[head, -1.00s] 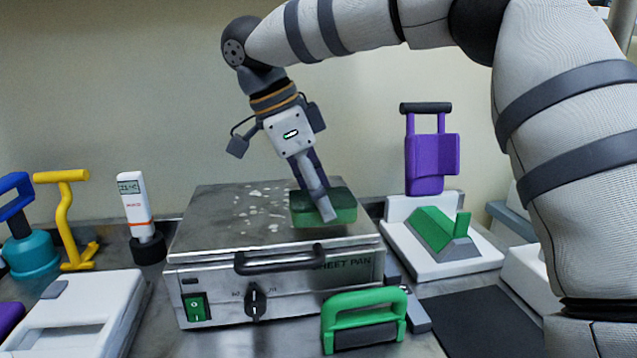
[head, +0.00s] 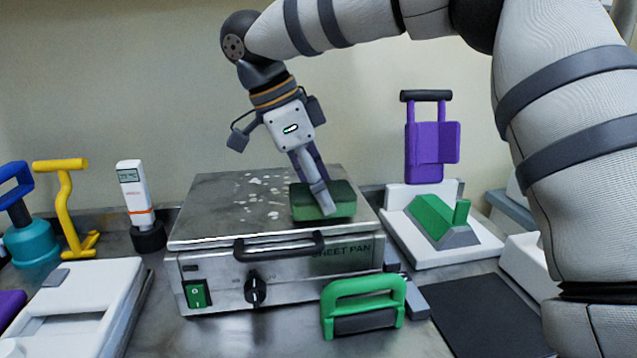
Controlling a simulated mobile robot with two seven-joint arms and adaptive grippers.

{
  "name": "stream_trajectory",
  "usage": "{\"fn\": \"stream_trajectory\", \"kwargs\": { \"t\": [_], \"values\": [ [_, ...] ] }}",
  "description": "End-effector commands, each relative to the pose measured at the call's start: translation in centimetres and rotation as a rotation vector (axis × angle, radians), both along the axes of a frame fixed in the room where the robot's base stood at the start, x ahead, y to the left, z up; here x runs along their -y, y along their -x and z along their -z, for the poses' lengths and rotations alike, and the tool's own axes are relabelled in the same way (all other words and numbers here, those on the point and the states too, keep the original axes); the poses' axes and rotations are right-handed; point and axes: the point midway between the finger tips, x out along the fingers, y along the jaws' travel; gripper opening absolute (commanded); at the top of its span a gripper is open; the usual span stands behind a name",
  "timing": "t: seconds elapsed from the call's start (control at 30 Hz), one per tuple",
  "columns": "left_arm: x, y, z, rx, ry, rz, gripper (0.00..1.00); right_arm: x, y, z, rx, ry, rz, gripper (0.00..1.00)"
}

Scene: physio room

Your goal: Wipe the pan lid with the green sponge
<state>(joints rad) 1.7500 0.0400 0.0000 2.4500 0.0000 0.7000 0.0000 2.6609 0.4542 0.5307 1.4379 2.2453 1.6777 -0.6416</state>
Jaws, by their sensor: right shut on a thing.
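The pan lid (head: 215,215) is the flat grey metal top of a boxy unit marked "SHEET PAN". Several pale spots and smears (head: 252,208) lie on its middle and back. The green sponge (head: 335,204) is a block on the right part of the lid and looks to be in contact with it. My right gripper (head: 322,200) points down, tilted, and is shut on the green sponge. Its fingers hide part of the sponge. My left gripper is not in view.
A black handle (head: 280,246) runs along the lid's front edge. A green-handled tool (head: 364,303) stands in front. A purple tool (head: 428,150) and a green block on a white base (head: 440,222) stand right. A thermometer-like device (head: 135,190) and yellow tool (head: 66,205) stand left.

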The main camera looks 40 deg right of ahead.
Motion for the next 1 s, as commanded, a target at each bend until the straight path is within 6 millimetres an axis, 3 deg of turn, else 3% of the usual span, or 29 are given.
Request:
{"fn": "stream_trajectory", "kwargs": {
  "t": [0.57, 1.0],
  "values": [
    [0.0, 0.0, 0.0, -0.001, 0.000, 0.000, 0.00, 0.0, 0.0, 1.1, 0.002, 0.000, 0.001, 0.31],
    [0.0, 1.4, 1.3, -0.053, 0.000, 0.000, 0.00, 1.7, -3.1, 1.2, -0.002, 0.000, 0.001, 0.31]
  ]
}}
